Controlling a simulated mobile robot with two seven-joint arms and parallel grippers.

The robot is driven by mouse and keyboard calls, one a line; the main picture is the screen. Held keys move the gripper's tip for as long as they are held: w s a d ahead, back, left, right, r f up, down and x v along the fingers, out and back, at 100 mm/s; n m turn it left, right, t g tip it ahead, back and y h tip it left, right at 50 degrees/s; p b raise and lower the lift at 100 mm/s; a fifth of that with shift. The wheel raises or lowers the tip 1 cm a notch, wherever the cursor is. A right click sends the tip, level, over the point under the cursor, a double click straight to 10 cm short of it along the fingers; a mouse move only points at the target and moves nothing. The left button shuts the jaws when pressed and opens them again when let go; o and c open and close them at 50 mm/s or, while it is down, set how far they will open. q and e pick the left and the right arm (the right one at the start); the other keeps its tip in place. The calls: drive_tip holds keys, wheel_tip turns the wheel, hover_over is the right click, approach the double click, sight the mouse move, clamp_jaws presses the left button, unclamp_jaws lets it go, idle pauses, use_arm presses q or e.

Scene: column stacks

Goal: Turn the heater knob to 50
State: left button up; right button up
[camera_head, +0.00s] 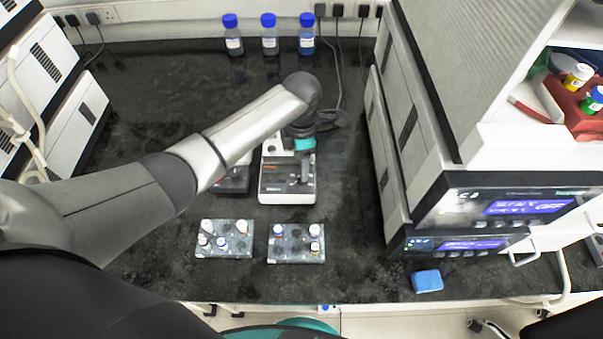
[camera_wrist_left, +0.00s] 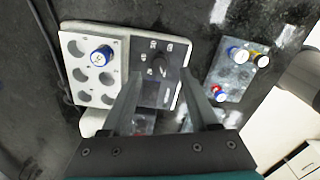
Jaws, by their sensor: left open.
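The heater (camera_head: 287,196) is a white device with a dark control panel, on the bench in the head view. In the left wrist view the heater (camera_wrist_left: 67,50) shows a white block with several round wells and one blue-capped vial (camera_wrist_left: 101,56). Its dark round knob (camera_wrist_left: 158,66) is on the panel beside the block. My left gripper (camera_head: 303,176) is over the heater, pointing down. In the wrist view the left gripper (camera_wrist_left: 161,78) is open, with its fingers on either side of the knob, apart from it. I cannot read the knob's setting. My right gripper is not in view.
Two vial racks (camera_head: 238,250) (camera_head: 297,258) stand in front of the heater. A second device (camera_head: 233,181) sits left of it, partly under my arm. Blue-capped bottles (camera_head: 269,36) stand at the back. Stacked instruments (camera_head: 440,215) stand right. A blue block (camera_head: 427,281) lies near the front edge.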

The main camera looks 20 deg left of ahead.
use_arm(q)
wheel_tip(320, 180, down, 4)
drive_tip(key=shift+f+b, duration=0.1)
drive_tip(key=shift+b, duration=0.45)
drive_tip(key=shift+c, duration=0.3)
clamp_jaws()
